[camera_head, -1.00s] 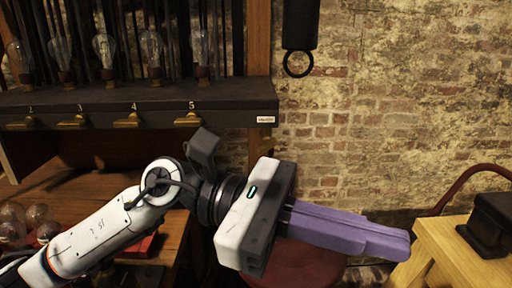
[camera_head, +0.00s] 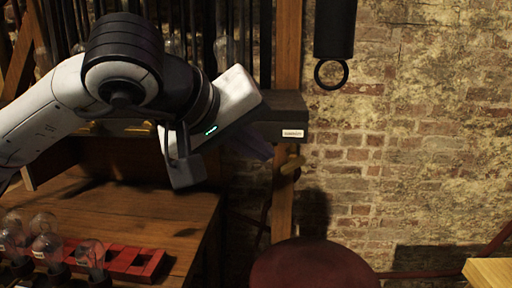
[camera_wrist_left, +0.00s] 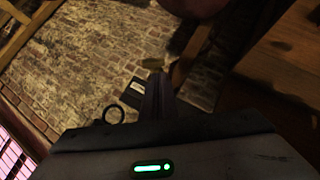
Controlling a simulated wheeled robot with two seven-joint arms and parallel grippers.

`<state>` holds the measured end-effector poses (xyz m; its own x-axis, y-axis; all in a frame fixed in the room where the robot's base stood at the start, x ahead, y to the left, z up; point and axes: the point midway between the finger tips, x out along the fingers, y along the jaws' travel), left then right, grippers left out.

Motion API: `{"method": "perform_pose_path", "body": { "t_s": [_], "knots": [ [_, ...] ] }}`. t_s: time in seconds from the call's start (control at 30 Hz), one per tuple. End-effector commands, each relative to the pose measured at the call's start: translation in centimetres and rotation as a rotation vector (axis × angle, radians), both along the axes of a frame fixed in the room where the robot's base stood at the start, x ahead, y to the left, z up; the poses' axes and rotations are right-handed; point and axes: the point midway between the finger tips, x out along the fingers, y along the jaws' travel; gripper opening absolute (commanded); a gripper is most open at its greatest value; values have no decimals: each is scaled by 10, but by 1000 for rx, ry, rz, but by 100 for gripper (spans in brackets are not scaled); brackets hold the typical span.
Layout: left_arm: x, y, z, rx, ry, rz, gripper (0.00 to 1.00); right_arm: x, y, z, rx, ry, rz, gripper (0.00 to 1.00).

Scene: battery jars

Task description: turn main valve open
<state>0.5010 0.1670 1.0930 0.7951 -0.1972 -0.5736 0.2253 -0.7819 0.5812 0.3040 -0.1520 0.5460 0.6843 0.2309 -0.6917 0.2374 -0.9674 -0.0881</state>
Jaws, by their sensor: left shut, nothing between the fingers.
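A brass-coloured handle (camera_head: 291,165), which looks like the main valve, sits on the wooden post below the labelled end of the shelf. It also shows in the left wrist view (camera_wrist_left: 153,64), just beyond the fingertips. My left gripper (camera_head: 264,152) has shut, empty purple fingers that point at the post, just left of the handle. In the left wrist view the fingers (camera_wrist_left: 157,82) run up toward the handle. I cannot tell whether they touch it. The gripper body and wrist hide part of the shelf. My right gripper is not in view.
A dark shelf with a white label (camera_head: 292,133) is right behind my wrist. A black cylinder with a ring (camera_head: 331,74) hangs on the brick wall. A red round stool (camera_head: 313,266) stands below. Glass bulbs (camera_head: 46,247) and a red rack (camera_head: 134,262) are on the wooden bench.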

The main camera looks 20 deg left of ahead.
Motion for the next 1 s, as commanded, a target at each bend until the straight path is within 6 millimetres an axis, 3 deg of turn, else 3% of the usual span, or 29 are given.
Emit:
{"method": "perform_pose_path", "body": {
  "t_s": [0.2, 0.4, 1.0],
  "knots": [
    [30, -8, -23, -1, 4, -1, 0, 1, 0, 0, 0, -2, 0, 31],
    [45, -12, -33, -2, 2, -2, 0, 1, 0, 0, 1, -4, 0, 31],
    [49, -21, -39, -30, -4, -17, 0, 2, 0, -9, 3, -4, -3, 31]
  ]
}}
